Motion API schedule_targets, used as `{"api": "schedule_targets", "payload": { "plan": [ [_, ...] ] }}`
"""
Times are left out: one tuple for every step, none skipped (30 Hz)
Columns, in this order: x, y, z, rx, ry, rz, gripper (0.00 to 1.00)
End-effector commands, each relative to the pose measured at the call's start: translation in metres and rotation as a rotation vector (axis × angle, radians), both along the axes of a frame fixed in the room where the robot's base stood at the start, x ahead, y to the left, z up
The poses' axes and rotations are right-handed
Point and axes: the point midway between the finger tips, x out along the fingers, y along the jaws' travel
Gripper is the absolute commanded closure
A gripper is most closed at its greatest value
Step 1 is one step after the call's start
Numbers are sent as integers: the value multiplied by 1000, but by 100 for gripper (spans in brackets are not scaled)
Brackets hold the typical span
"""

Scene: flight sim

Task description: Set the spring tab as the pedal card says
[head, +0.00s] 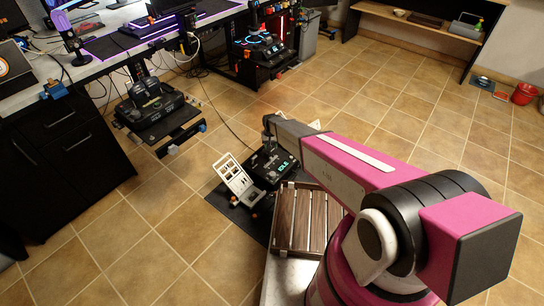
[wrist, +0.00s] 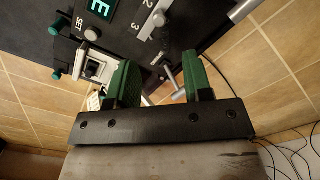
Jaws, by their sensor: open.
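A dark pedal unit (head: 268,165) stands on the floor, partly hidden by my arm. A small metal T-shaped piece (wrist: 170,76), perhaps the spring tab, shows between my green fingers, nearer the right one. My gripper (wrist: 160,66) is open, and contact with the piece cannot be told. A white pedal (head: 237,180) stands left of the unit. I cannot make out a pedal card for certain.
A black mat (head: 225,200) lies under the unit. A slatted wooden board (head: 300,220) is close in front. Another dark pedal set (head: 157,110) stands under the desk (head: 100,62). Tiled floor (head: 440,115) is open at right. Cables (wrist: 285,150) lie at the wrist view's lower right.

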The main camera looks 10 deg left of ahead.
Motion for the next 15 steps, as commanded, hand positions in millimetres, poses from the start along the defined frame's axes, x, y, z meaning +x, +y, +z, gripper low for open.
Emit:
{"api": "schedule_targets", "payload": {
  "plan": [
    [0,0,-4,0,1,0,54],
    [0,0,-7,0,1,0,54],
    [0,0,-11,0,1,0,54],
    [0,-1,-14,-1,2,0,54],
    [1,0,-18,-1,2,0,54],
    [1,-1,-24,-1,2,0,54],
    [1,0,-28,-1,2,0,54],
    [1,0,-33,-1,2,0,54],
    [1,0,-40,0,1,0,54],
    [1,0,-45,-1,2,-1,54],
    [1,0,-51,-1,2,0,54],
    [1,0,-59,-1,2,-1,54],
    [1,0,-64,-1,2,-1,54],
    [2,0,-69,-1,2,-1,54],
    [2,0,-76,-1,2,-1,54]
  ]
}}
